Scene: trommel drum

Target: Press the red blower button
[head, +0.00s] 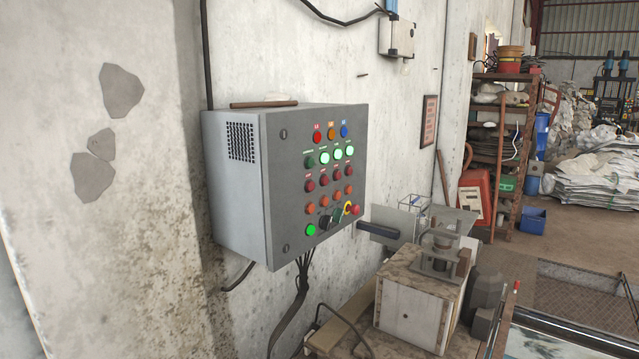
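A grey control cabinet (232,200) is mounted on the wall left of centre in the head view. Its front panel has a row of red push buttons (323,181) below a row of green buttons (324,158), some of them lit. The labels are too small to read, so I cannot tell which red button is the blower's. A red lamp (317,135) is at the top beside an orange and a blue one. A red mushroom button (355,210) sits at the lower right. Neither of my grippers is in view, and nothing covers the panel.
Orange buttons (323,201) lie below the red row. Black cables (302,277) hang under the cabinet. A boxy machine (412,303) stands on a bench to the lower right. Shelves (500,120) and piled sacks (590,175) are farther back. The space before the panel is clear.

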